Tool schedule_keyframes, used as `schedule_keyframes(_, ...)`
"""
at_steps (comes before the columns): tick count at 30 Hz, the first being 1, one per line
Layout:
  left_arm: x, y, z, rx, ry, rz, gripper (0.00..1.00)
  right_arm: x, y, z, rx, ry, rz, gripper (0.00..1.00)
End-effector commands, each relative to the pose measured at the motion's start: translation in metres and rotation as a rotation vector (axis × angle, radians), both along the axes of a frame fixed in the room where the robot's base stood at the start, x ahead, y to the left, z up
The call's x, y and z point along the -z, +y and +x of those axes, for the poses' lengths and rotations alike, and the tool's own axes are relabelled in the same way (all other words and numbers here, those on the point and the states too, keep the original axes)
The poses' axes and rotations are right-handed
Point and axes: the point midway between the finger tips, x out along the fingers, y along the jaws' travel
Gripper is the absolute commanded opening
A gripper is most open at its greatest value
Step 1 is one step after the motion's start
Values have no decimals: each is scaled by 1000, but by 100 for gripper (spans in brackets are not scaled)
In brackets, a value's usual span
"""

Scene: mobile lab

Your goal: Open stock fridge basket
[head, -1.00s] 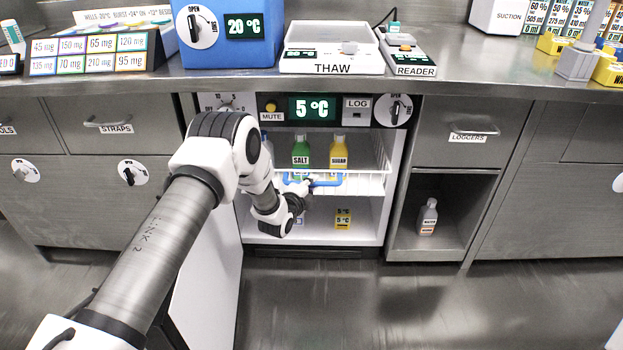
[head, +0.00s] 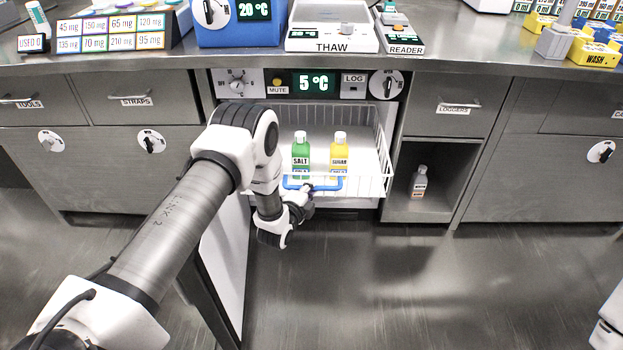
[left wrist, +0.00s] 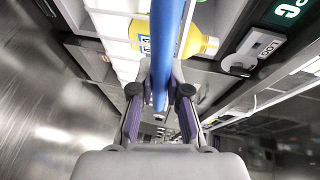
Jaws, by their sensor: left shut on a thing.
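The white wire fridge basket (head: 370,186) is pulled out in front of the open fridge, under the 5 °C display. A green SALT bottle (head: 300,156) and a yellow SUGAR bottle (head: 339,157) stand upright in it. Its blue handle (head: 328,185) is at the front. My left gripper (head: 304,190) is at the left part of the handle. In the left wrist view the fingers (left wrist: 160,100) are shut around the blue handle (left wrist: 167,45), with the yellow bottle (left wrist: 200,42) beyond. My right gripper is not in view; only a bit of white shows at the right edge.
The fridge door (head: 226,262) stands open at the left, below my left arm. An open cubby with a grey bottle (head: 419,182) is to the right. The floor in front is clear. The counter above holds the THAW unit (head: 333,27) and READER (head: 398,35).

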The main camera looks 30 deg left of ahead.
Motion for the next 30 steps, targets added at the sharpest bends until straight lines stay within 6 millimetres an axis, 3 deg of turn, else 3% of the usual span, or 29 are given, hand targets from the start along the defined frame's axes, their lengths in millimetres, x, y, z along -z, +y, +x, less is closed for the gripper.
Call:
schedule_keyframes(19,0,-3,-7,-1,0,-1,0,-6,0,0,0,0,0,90)
schedule_keyframes(20,0,-3,-7,-1,0,-1,22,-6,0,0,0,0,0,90)
schedule_keyframes(21,0,-3,-7,-1,0,-1,36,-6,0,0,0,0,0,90)
schedule_keyframes(22,0,-3,-7,-1,0,-1,41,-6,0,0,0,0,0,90)
schedule_keyframes(30,0,-3,-7,-1,0,-1,41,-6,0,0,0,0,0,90)
